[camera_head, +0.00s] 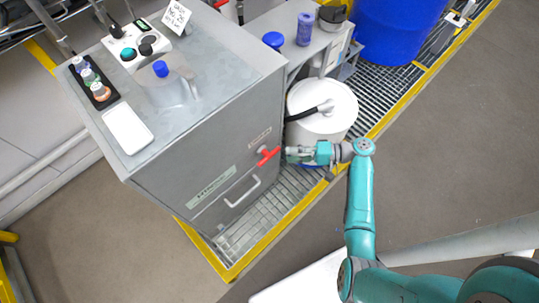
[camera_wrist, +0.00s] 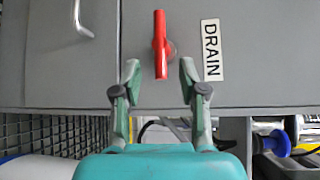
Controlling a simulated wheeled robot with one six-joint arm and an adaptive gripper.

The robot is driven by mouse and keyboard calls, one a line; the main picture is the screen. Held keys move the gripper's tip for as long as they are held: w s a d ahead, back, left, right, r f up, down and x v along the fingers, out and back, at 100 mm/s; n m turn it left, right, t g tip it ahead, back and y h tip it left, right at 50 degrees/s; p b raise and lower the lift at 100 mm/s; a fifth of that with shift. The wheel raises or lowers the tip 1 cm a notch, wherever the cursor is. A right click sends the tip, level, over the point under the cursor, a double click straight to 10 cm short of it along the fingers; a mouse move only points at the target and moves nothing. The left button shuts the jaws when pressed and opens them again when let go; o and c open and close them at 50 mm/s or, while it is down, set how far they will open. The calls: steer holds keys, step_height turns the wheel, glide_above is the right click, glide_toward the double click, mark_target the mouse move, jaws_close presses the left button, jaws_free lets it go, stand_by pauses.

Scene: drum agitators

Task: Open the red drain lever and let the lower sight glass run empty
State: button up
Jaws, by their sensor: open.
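The red drain lever (camera_head: 268,156) sits on the front of the grey cabinet (camera_head: 215,150), beside a small label. In the wrist view the lever (camera_wrist: 160,45) is upright in the picture, left of the DRAIN label (camera_wrist: 211,50). My gripper (camera_head: 288,153) is close to the lever on its right in the head view. In the wrist view my gripper (camera_wrist: 159,75) is open and empty, its fingertips on either side of the lever's lower end; I cannot tell whether they reach its depth. No lower sight glass can be made out.
A white drum (camera_head: 322,105) with a black hose stands close behind my gripper. A grey handle (camera_head: 242,190) is on the cabinet below the lever. A yellow-edged grating (camera_head: 262,215) runs along the cabinet's foot. A blue barrel (camera_head: 395,30) stands at the back; open floor lies right.

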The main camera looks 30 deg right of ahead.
mark_target(270, 155)
steer(key=x, duration=0.8)
jaws_close()
